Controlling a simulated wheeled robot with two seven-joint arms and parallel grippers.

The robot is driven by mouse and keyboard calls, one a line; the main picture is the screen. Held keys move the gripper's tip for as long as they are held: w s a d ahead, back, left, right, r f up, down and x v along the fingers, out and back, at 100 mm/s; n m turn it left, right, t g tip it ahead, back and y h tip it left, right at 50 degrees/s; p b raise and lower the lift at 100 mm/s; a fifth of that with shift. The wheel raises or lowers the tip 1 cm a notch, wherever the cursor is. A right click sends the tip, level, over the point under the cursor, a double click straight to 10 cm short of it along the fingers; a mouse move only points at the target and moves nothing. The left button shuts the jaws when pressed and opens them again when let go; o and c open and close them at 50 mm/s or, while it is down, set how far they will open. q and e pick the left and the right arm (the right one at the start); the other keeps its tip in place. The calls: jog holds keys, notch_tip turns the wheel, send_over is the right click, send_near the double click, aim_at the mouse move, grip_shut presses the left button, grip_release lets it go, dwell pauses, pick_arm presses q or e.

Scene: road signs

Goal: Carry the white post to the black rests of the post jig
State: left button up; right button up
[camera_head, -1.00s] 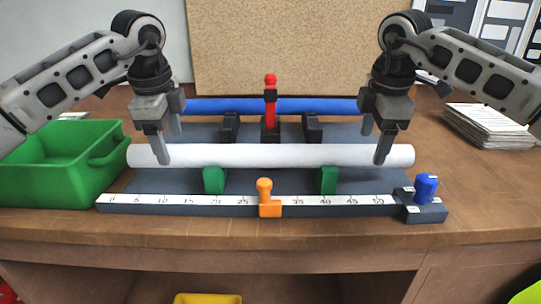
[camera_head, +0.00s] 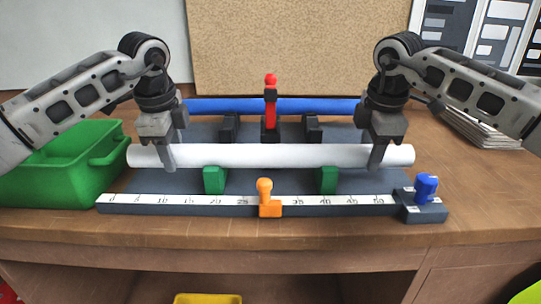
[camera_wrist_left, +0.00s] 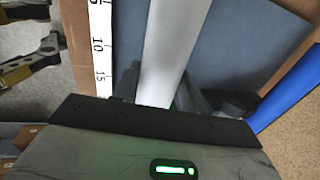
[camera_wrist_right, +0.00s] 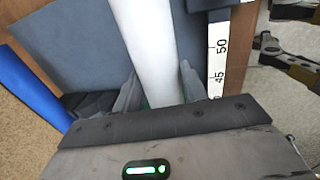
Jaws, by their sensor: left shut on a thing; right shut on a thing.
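The white post (camera_head: 270,155) lies level across the jig in the head view, over two green rests (camera_head: 214,180); I cannot tell whether it touches them. My left gripper (camera_head: 168,156) is shut on the post near its left end. My right gripper (camera_head: 378,156) is shut on it near its right end. The wrist views show the post (camera_wrist_left: 168,50) between the left fingers and the post (camera_wrist_right: 150,50) between the right fingers. The black rests (camera_head: 229,127) (camera_head: 312,128) stand behind the white post, near a blue post (camera_head: 320,105).
A red clamp (camera_head: 270,110) stands upright between the black rests. An orange stop (camera_head: 267,198) sits on the ruler strip at the front. A blue knob (camera_head: 426,187) is at the jig's right end. A green bin (camera_head: 50,175) is at left, papers (camera_head: 480,128) at right.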

pick_arm(q)
jog(key=shift+r, duration=0.15)
pick_arm(e)
jog(key=shift+r, duration=0.15)
